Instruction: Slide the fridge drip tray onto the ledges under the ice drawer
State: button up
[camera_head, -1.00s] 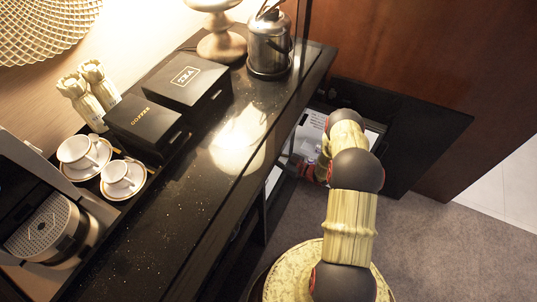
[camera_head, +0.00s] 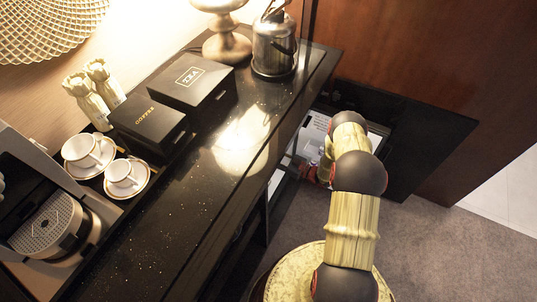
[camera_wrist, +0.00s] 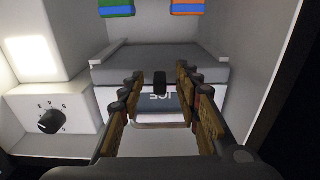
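In the wrist view, the grey fridge drip tray (camera_wrist: 215,74) lies flat across the fridge interior, its broad edge towards me. The ice drawer (camera_wrist: 165,97) shows just below it in the picture, its "ICE" lettering upside down. Pale ledge-like strips (camera_wrist: 108,53) run along the tray's sides; I cannot tell whether the tray rests on them. My gripper (camera_wrist: 160,76) is open, its fingertips at the tray's near edge. A small black tab (camera_wrist: 160,86) stands between the fingers with a gap on each side. In the head view my arm hides most of the fridge opening.
A white box with a black dial (camera_wrist: 51,122) is left in the wrist view. Green (camera_wrist: 117,8) and orange-blue (camera_wrist: 188,8) items stand beyond the tray. In the head view, the dark open door (camera_head: 430,140) is right of my arm; the black counter (camera_head: 190,210) is left.

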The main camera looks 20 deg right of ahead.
jog(key=v, duration=1.2)
